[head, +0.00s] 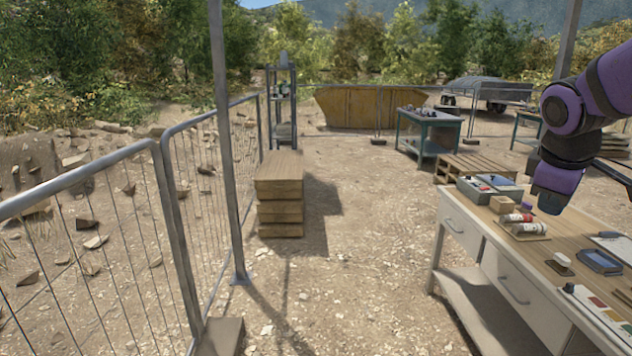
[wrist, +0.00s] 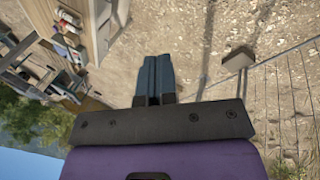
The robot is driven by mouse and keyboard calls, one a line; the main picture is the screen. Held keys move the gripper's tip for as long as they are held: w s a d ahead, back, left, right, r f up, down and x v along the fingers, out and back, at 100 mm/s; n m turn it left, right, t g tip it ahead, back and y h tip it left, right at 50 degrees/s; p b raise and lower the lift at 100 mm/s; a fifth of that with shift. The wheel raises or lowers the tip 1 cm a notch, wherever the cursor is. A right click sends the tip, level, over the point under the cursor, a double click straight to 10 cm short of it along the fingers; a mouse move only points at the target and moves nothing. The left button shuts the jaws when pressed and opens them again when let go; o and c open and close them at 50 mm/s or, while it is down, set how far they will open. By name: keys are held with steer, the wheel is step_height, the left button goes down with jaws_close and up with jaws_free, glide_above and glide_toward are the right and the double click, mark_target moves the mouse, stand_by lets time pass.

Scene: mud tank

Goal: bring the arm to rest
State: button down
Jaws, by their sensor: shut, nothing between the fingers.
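My purple arm reaches in from the right edge of the head view and bends down above the wooden workbench (head: 560,250). The wrist view is tilted, with ground beyond the fingertips and the workbench (wrist: 108,45) to the upper left.
The bench holds a grey case (head: 480,190), red and white tubes (head: 515,218), a blue-grey device (head: 600,262) and a clipboard (head: 615,246). A mesh fence (head: 95,250), a metal post (head: 228,150) and stacked timber (head: 280,190) stand left. Gravel between is mostly clear.

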steer(key=s+a+m+t+y, duration=0.1)
steer(key=s+a+m, duration=0.2)
steer(key=s, duration=0.5)
steer(key=s+a+r+m+y, duration=0.1)
steer(key=s+a+m, duration=0.3)
steer(key=s, duration=0.5)
steer(key=shift+s+a+r+m+t+y, duration=0.2)
steer(key=shift+a+m+t+y, duration=0.3)
steer(key=shift+a, duration=0.65)
